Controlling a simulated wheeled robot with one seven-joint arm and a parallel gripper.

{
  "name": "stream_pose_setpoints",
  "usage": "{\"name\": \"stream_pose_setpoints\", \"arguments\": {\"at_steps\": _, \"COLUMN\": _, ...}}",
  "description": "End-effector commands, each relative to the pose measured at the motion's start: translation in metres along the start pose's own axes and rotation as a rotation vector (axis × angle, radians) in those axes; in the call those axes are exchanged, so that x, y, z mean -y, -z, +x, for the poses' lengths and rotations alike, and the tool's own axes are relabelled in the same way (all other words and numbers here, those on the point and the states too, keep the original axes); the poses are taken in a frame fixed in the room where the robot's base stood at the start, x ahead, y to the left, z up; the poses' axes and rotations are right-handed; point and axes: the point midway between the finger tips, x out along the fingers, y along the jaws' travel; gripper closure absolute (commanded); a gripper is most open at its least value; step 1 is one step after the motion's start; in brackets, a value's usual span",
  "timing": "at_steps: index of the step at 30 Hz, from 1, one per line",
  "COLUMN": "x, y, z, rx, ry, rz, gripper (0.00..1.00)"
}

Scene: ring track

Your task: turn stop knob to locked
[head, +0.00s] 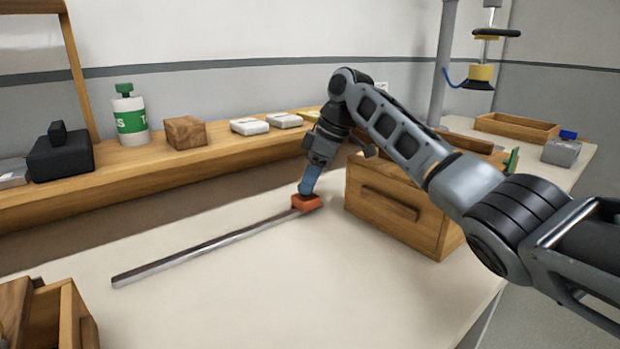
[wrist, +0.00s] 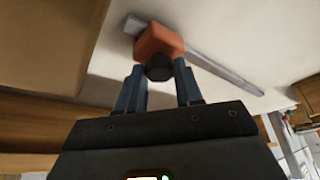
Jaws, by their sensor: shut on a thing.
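A long grey metal rail (head: 200,252) lies across the light tabletop. An orange stop block (head: 306,203) sits at the rail's far right end in the head view; it also shows in the wrist view (wrist: 157,41). A dark round stop knob (wrist: 158,69) sticks out of the block, between my blue fingers. My gripper (head: 307,190) points down at the block and is shut on the knob. In the head view the fingers hide the knob. I cannot tell from these frames which way the knob is turned.
A wooden drawer box (head: 385,209) stands close right of the block. A wooden shelf (head: 215,150) along the back holds a green-white bottle (head: 130,121), a wooden block (head: 185,133) and a black box (head: 60,158).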

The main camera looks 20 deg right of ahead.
Motion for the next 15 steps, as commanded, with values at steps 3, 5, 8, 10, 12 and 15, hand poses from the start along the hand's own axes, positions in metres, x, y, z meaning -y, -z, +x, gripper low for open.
{"name": "stream_pose_setpoints", "arguments": {"at_steps": 3, "x": 0.0, "y": -0.0001, "z": -0.0002, "rx": 0.0, "ry": 0.0, "rz": 0.0, "gripper": 0.94}}
{"name": "stream_pose_setpoints", "arguments": {"at_steps": 5, "x": 0.0001, "y": -0.0001, "z": -0.0002, "rx": 0.0, "ry": 0.0, "rz": 0.0, "gripper": 0.95}}
{"name": "stream_pose_setpoints", "arguments": {"at_steps": 8, "x": 0.0002, "y": 0.0002, "z": -0.0008, "rx": 0.0, "ry": -0.002, "rz": 0.005, "gripper": 0.95}}
{"name": "stream_pose_setpoints", "arguments": {"at_steps": 10, "x": 0.0004, "y": 0.0005, "z": -0.0015, "rx": 0.001, "ry": -0.005, "rz": 0.013, "gripper": 0.96}}
{"name": "stream_pose_setpoints", "arguments": {"at_steps": 12, "x": 0.0009, "y": 0.0009, "z": -0.0021, "rx": 0.0, "ry": -0.011, "rz": 0.029, "gripper": 0.96}}
{"name": "stream_pose_setpoints", "arguments": {"at_steps": 15, "x": 0.0014, "y": 0.0015, "z": -0.0036, "rx": 0.0, "ry": -0.026, "rz": 0.067, "gripper": 0.96}}
